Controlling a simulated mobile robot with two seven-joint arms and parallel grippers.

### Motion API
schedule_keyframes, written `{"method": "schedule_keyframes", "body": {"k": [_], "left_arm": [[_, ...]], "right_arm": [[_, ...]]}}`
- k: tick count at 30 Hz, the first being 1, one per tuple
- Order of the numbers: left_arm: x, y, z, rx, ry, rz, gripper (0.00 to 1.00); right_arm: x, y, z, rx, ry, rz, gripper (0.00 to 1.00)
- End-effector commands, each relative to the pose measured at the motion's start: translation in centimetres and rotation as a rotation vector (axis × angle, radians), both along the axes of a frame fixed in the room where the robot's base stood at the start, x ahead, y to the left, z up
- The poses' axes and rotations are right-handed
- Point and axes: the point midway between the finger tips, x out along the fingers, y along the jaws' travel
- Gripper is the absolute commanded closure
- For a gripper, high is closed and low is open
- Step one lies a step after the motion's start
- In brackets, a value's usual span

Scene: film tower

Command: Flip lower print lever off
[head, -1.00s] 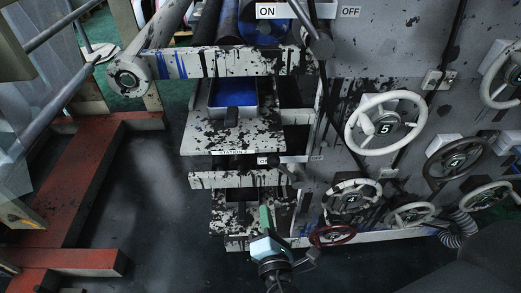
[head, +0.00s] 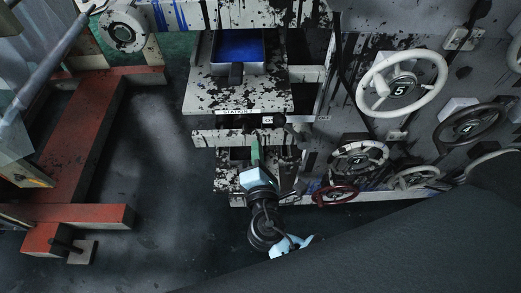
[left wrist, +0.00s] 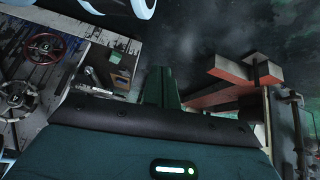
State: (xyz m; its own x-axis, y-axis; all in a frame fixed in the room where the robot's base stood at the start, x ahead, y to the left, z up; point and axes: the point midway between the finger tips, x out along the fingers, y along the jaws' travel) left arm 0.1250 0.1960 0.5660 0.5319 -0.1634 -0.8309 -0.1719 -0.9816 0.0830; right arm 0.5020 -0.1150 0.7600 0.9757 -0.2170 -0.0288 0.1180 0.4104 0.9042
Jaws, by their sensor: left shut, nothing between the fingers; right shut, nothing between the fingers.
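The lower print lever (head: 296,137) is a small dark lever on the right part of the lower station's front plate, by a partly covered small white label (head: 268,120); its exact position is too dark to tell. My right gripper (head: 255,146) has green fingers, closed and empty, pointing up in the picture in front of the lower station, left of the lever. I cannot tell whether it touches the plate. My left gripper (left wrist: 160,86) is closed and empty in the left wrist view.
A red handwheel (head: 335,195) and several white handwheels, one marked 5 (head: 401,84), stand out from the wall on the right. A blue tray (head: 238,47) sits above. Red beams (head: 84,150) lie left. Dark floor (head: 165,200) between is clear.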

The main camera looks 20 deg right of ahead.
Motion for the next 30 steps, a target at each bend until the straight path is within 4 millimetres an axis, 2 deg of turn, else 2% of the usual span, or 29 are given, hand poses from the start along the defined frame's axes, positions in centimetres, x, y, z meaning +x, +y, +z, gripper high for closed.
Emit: {"method": "schedule_keyframes", "body": {"k": [3,13,21,30], "left_arm": [[0.0,0.0,0.2,0.000,-0.002,0.000,1.00],[0.1,0.0,0.4,0.000,-0.004,0.001,1.00],[0.4,0.0,2.0,0.000,-0.016,0.002,1.00],[-0.3,0.0,2.0,0.001,-0.003,0.002,1.00]], "right_arm": [[2.3,-0.5,0.2,-0.002,-0.003,-0.001,1.00],[7.2,-1.6,-0.1,0.000,-0.002,0.000,1.00],[5.6,-4.0,1.3,-0.001,-0.003,-0.001,1.00],[5.0,-4.7,1.5,0.000,0.000,0.000,1.00]]}}
